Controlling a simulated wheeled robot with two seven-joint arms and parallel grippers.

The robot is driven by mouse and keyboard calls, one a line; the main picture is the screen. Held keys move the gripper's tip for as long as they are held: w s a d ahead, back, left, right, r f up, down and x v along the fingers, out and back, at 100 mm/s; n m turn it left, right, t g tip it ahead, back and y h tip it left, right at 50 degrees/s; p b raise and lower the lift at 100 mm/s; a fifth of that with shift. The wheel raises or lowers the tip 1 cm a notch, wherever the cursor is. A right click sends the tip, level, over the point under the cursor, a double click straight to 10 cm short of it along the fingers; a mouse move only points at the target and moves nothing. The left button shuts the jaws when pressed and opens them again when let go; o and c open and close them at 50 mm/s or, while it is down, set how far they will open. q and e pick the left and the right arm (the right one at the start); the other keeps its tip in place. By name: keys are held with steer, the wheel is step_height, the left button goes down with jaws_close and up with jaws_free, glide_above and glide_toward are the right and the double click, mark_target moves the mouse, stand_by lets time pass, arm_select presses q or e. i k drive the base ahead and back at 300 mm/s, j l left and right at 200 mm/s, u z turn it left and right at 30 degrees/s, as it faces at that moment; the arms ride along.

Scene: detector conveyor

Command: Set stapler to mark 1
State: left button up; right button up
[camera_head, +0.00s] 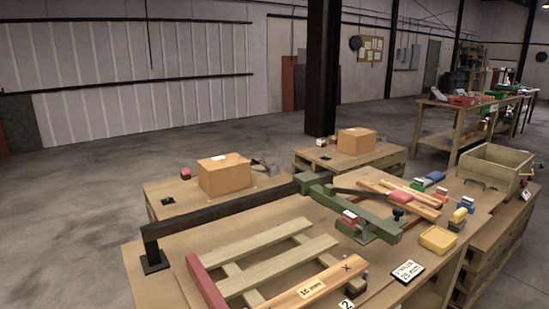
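I cannot tell for sure which thing is the stapler. A green arm (335,205) joins a black rail (225,212) and reaches toward the front right over the near table. It ends in a green base (375,229) with a black knob (398,213). A small red and white block (349,217) is at this base. A small card reading 2 (346,304) shows at the bottom edge, below a plank marked with an X and a "16 mm" label (312,288). I see no mark reading 1. Neither of my grippers is in view.
Slats (275,262) and a red board (206,283) lie on the near table. A card with "25 mm" (407,271), a yellow tray (438,240) and loose planks (412,200) are to the right. Cardboard boxes (224,176) (356,141) and a wooden crate (492,169) stand behind. Floor at left is clear.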

mark_target(389, 229)
steer(key=i+l, duration=0.1)
steer(key=l, duration=0.4)
steer(key=i+l, duration=0.1)
steer(key=l, duration=0.35)
steer(key=i+l, duration=0.1)
steer(key=l, duration=0.4)
steer(key=i+l, duration=0.1)
steer(key=l, duration=0.35)
steer(key=z, duration=0.05)
